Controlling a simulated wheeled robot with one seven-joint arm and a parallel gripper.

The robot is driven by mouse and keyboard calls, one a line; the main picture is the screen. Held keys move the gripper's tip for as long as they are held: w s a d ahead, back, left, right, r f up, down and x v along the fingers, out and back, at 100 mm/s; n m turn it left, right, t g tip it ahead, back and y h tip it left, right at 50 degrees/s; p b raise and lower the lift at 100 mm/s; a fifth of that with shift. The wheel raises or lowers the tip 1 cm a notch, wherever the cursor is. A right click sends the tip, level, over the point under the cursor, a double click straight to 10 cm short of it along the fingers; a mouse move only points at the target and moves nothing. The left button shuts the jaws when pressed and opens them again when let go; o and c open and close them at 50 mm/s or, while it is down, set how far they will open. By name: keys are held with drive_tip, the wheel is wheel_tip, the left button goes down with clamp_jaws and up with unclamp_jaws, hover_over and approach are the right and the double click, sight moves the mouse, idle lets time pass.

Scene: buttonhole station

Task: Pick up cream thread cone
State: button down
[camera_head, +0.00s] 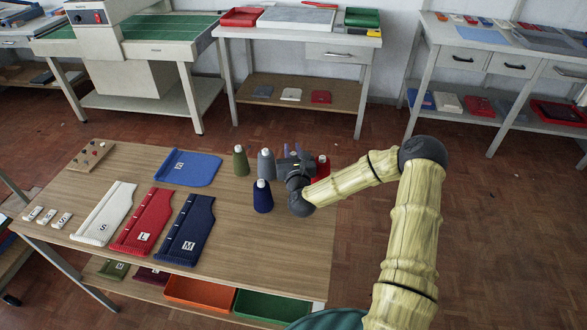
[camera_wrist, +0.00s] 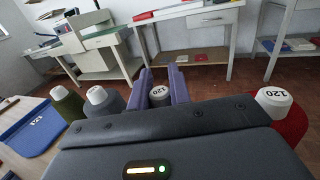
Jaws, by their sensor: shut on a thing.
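My gripper (camera_head: 295,168) is at the right rear part of the wooden table (camera_head: 250,240). In the wrist view its two purple fingers (camera_wrist: 161,84) are shut on a thread cone (camera_wrist: 159,92). In the head view the gripper covers most of this cone. I cannot tell whether its base touches the table.
Olive (camera_head: 240,162), grey (camera_head: 266,164) and navy (camera_head: 262,198) cones stand left of my gripper. A red cone (camera_head: 322,166) stands close on its right. Blue (camera_head: 188,168), white (camera_head: 104,215), red (camera_head: 147,222) and navy (camera_head: 187,232) knit pieces lie further left.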

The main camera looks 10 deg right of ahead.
drive_tip(key=shift+f, duration=0.15)
wheel_tip(320, 180, up, 18)
drive_tip(key=p, duration=0.1)
idle(0.4)
drive_tip(key=shift+w, duration=0.1)
idle(0.4)
